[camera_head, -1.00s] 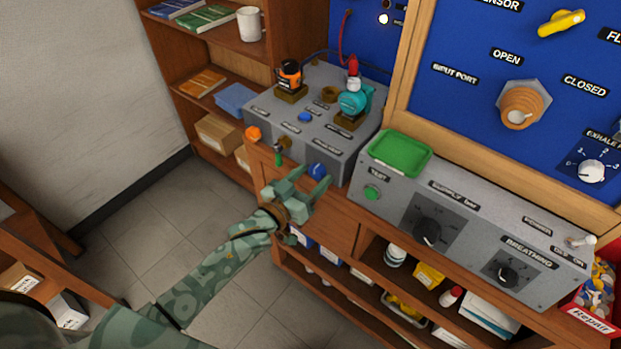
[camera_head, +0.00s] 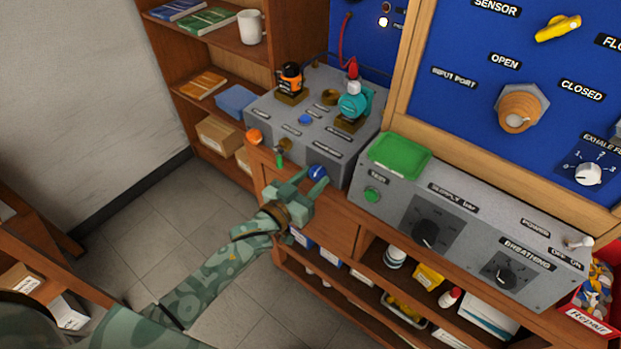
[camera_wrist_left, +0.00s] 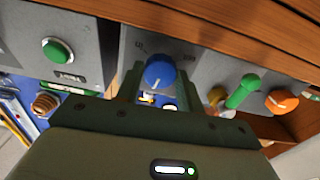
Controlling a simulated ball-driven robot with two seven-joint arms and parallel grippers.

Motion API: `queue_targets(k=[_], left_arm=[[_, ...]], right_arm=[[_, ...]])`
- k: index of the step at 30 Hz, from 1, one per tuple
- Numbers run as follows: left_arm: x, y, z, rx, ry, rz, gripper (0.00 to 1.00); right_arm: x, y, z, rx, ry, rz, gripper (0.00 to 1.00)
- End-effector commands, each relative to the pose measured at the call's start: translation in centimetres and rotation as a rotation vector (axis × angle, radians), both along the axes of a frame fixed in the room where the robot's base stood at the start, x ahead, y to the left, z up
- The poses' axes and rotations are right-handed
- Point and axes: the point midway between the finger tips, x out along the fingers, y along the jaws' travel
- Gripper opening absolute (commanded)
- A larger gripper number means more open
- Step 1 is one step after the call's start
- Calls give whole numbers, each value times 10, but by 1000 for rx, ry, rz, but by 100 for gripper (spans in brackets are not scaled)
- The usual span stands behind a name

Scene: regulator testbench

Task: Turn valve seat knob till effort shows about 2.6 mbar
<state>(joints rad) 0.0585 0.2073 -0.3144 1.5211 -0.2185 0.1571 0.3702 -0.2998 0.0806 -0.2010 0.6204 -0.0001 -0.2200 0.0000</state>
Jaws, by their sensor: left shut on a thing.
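The blue knob (camera_head: 317,172) sits on the front of the grey box (camera_head: 344,165). In the left wrist view the blue knob (camera_wrist_left: 160,72) has a white mark and stands between my fingers. My left gripper (camera_head: 305,185) comes from the front left and is shut on this knob. The wrist view also shows the left gripper (camera_wrist_left: 160,90) with one finger on each side of the knob. I see no readable effort value in these frames. My right gripper is not in view.
A green-tipped lever (camera_head: 279,158) and an orange knob (camera_head: 254,137) are close to the left of the blue knob. The supply box (camera_head: 470,230) with a green tray (camera_head: 400,154) and dials stands to the right. Open shelves (camera_head: 350,290) lie below.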

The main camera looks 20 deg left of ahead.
Motion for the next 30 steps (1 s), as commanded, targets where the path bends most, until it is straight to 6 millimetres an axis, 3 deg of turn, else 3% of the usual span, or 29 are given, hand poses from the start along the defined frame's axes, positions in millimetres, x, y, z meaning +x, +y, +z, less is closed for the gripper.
queue_targets(k=[12,30], left_arm=[[0,0,1,354,-129,0,15],[0,-1,-1,819,-296,0,15]], right_arm=[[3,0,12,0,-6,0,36],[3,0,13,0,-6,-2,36]])
